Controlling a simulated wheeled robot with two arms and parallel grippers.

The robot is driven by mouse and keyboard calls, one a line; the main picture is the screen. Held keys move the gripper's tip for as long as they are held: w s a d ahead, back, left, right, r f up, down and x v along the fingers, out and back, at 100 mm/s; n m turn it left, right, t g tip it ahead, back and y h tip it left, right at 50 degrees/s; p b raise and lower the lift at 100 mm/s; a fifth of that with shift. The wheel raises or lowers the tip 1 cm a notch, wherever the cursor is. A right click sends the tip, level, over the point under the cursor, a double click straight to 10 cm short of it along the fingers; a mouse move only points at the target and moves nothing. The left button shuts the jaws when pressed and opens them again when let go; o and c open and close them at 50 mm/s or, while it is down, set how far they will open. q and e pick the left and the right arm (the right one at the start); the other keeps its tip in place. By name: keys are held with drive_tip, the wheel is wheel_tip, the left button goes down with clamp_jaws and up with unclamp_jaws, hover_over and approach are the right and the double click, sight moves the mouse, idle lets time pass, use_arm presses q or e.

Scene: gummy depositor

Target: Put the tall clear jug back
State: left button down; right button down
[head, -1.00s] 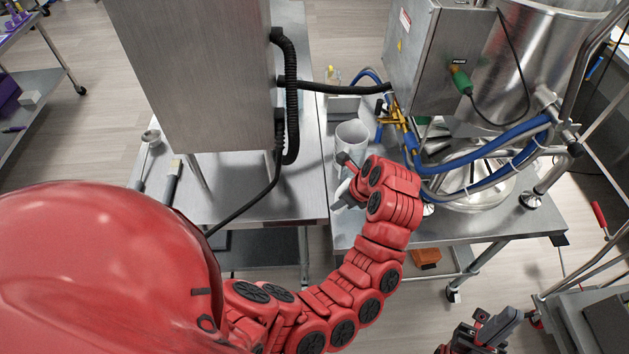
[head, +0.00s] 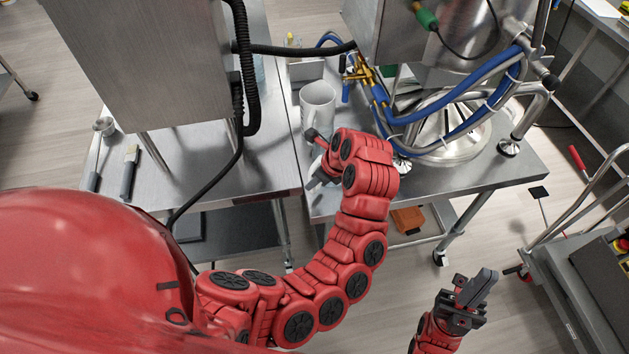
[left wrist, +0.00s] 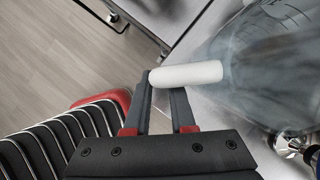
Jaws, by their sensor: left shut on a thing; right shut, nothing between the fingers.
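The tall clear jug (head: 317,98) stands upright near the left edge of the right-hand steel table, looking greyish and see-through. In the left wrist view the jug (left wrist: 265,60) fills the upper right, and its white handle (left wrist: 186,75) lies across my fingertips. My left gripper (head: 319,170) is at the near side of the jug and shut on the handle; it also shows in the left wrist view (left wrist: 165,88). My arm hides the jug's lower part in the head view, so I cannot tell whether its base touches the table. My right gripper (head: 474,290) is shut and empty, low over the floor.
The depositor's steel body with blue hoses (head: 450,112) and a brass valve (head: 358,70) stands close right of the jug. A grey cabinet with a black hose (head: 243,60) is to the left. A small bin (head: 306,70) is behind. A cart (head: 580,270) stands at right.

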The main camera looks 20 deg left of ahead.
use_arm(q)
drive_tip(key=shift+f, duration=0.1)
idle(0.3)
drive_tip(key=shift+f, duration=0.25)
drive_tip(key=c, duration=0.7)
unclamp_jaws()
drive_tip(key=shift+r, duration=0.1)
drive_tip(key=p+v, duration=0.7)
drive_tip(key=v, duration=1)
drive_tip(key=shift+s+d+r+p, duration=0.1)
drive_tip(key=shift+p, duration=0.25)
